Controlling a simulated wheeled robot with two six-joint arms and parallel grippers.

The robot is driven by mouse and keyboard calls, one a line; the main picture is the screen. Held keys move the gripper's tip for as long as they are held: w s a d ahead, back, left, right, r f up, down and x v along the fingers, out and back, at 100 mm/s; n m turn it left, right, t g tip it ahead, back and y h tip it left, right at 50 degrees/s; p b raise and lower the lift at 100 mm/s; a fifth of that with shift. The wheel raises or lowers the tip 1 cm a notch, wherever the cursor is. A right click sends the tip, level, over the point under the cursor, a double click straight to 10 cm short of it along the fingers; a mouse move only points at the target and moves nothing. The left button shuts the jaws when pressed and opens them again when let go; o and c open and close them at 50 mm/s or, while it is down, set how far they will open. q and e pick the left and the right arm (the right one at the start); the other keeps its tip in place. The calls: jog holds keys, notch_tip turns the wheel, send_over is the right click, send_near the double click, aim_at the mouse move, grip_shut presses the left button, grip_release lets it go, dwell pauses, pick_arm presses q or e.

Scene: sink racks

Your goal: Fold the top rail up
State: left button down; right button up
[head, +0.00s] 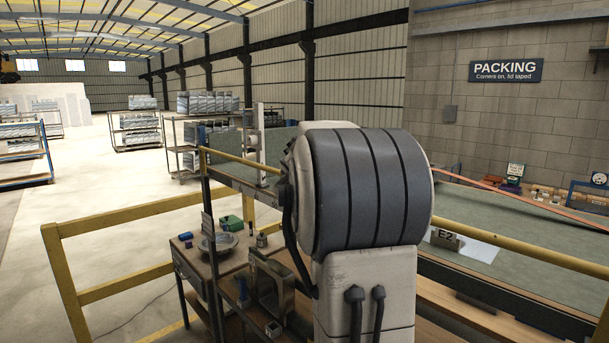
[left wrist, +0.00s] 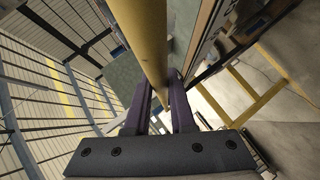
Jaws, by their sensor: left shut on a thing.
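A yellow rail (left wrist: 150,40) runs down the middle of the left wrist view. My left gripper (left wrist: 158,82) has its dark purple fingers on either side of this rail and is shut on it. In the head view a slim yellow rail (head: 240,162) at the upper left runs behind a large grey-and-white rounded body. Another yellow rail (head: 520,247) comes out on that body's right side. Whether these are one rail is hidden. My left gripper is not clear in the head view, and my right gripper is not in view.
A yellow guard fence (head: 115,211) stands at the left. Behind it, a brown workbench (head: 190,257) carries a metal bowl (head: 218,243) and small items. Open floor lies at the far left.

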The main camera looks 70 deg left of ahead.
pick_arm(q)
jog(key=shift+w, duration=0.2)
jog(key=c, duration=0.8)
grip_release()
jog(key=shift+w+d, duration=0.1)
jog(key=shift+w, duration=0.05)
jog(key=shift+o, duration=0.2)
jog(key=shift+s, duration=0.2)
jog(key=v, duration=1)
jog(key=shift+d+b, duration=0.15)
jog(key=shift+b, duration=0.25)
jog(key=shift+s+r, duration=0.1)
jog(key=shift+s, duration=0.05)
